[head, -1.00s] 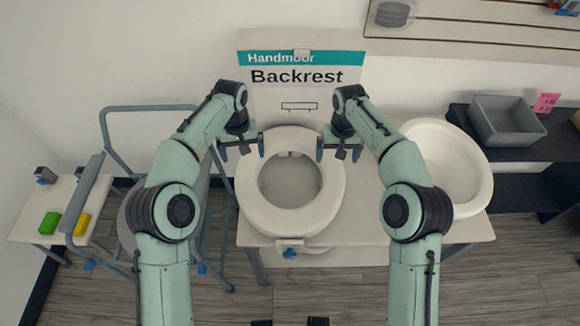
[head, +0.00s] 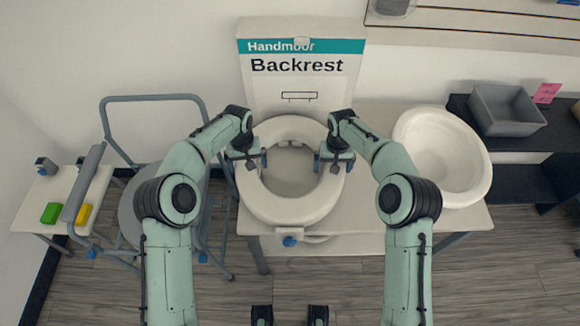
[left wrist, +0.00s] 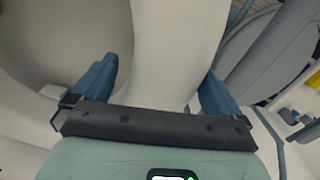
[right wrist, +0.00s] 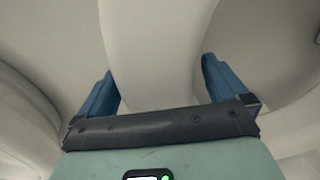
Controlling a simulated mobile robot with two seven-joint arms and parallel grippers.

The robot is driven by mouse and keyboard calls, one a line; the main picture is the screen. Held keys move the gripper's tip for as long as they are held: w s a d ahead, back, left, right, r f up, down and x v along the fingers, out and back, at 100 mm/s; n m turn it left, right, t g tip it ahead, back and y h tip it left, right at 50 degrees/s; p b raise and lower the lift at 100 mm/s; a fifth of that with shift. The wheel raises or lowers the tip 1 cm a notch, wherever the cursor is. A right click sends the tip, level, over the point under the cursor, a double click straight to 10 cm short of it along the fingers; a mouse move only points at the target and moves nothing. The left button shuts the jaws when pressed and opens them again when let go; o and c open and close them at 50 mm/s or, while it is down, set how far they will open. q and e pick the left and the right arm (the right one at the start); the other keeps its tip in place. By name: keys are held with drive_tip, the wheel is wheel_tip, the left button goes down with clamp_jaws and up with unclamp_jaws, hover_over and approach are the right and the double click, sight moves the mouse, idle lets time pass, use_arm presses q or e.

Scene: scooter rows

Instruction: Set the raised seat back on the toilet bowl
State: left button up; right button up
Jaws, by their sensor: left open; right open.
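The raised seat (head: 287,212) is a thick white ring with a front bracket and blue knob (head: 290,241).
A Backrest box (head: 300,75) stands behind the seat. A grey framed chair (head: 130,205) is left, beside a small table with green (head: 50,212) and yellow blocks. A grey bin (head: 508,110) is at the right.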

use_arm(q)
drive_tip(key=shift+f, duration=1.1)
use_arm(e)
drive_tip(key=shift+f, duration=1.1)
use_arm(q)
drive_tip(key=c, duration=1.6)
use_arm(e)
drive_tip(key=c, duration=1.7)
use_arm(q)
drive_tip(key=shift+r, duration=0.1)
use_arm(e)
drive_tip(key=shift+o, duration=0.2)
drive_tip(key=shift+r, duration=0.1)
